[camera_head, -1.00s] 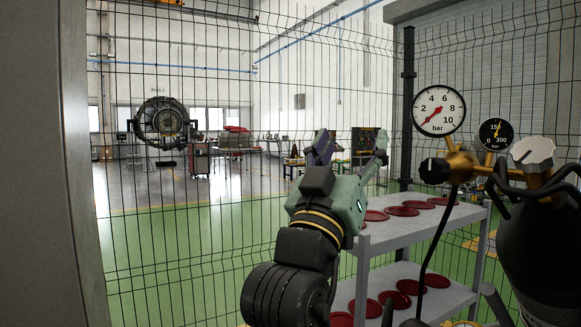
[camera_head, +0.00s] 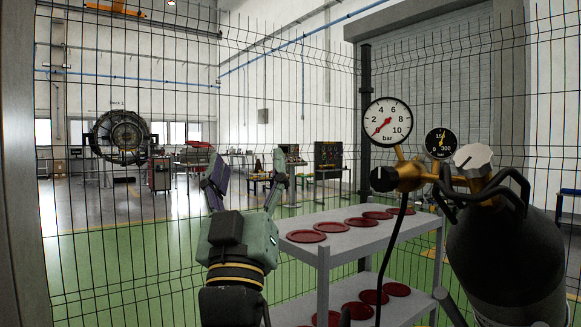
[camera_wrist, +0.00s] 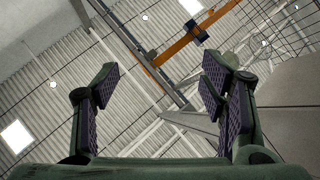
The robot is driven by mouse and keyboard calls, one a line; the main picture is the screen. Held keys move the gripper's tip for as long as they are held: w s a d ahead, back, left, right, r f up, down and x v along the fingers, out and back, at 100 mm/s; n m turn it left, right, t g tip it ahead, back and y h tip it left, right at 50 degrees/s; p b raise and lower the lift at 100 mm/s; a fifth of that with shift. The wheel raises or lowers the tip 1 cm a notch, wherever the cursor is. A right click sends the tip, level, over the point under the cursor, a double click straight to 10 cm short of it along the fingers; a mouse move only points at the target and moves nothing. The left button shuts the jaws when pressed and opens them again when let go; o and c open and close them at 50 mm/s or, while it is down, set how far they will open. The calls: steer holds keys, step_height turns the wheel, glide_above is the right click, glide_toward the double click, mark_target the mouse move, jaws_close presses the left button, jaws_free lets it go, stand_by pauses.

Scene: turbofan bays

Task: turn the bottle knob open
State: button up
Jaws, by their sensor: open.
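A dark gas bottle (camera_head: 507,255) stands at the right in the head view. On its brass valve sits a white, ridged bottle knob (camera_head: 473,160). A black regulator knob (camera_head: 382,178) sits at the left end of the brass regulator (camera_head: 411,174). A large white gauge (camera_head: 388,121) and a small black gauge (camera_head: 441,143) stand above it. My gripper (camera_head: 246,180) is open and empty, with its fingers pointing up, well to the left of the bottle and apart from it. In the wrist view, its two fingers (camera_wrist: 150,88) are spread with nothing between them.
A grey two-tier shelf (camera_head: 350,238) with several red discs stands between my gripper and the bottle. A wire mesh fence (camera_head: 100,230) with a dark post (camera_head: 366,120) runs behind. Ceiling beams (camera_wrist: 150,60) fill the wrist view.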

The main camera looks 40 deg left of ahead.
step_height(320, 180, up, 11)
steer(key=m+g+h+p, duration=0.55)
steer(key=m+h, duration=0.95)
steer(key=h, duration=0.6)
glide_above(472, 155)
steer(key=s+a, duration=0.3)
steer(key=a, duration=0.2)
steer(key=s+d+f+g+p, duration=0.1)
steer(key=s+d+g, duration=0.3)
steer(key=g, duration=0.2)
steer(key=shift+g+y, duration=0.25)
steer(key=shift+y, duration=0.25)
steer(key=p+x, duration=0.1)
steer(key=x, duration=0.9)
steer(key=shift+w+a+f+p, duration=0.15)
steer(key=shift+f+p, duration=0.25)
steer(key=shift+f, duration=0.05)
steer(key=shift+c, duration=0.5)
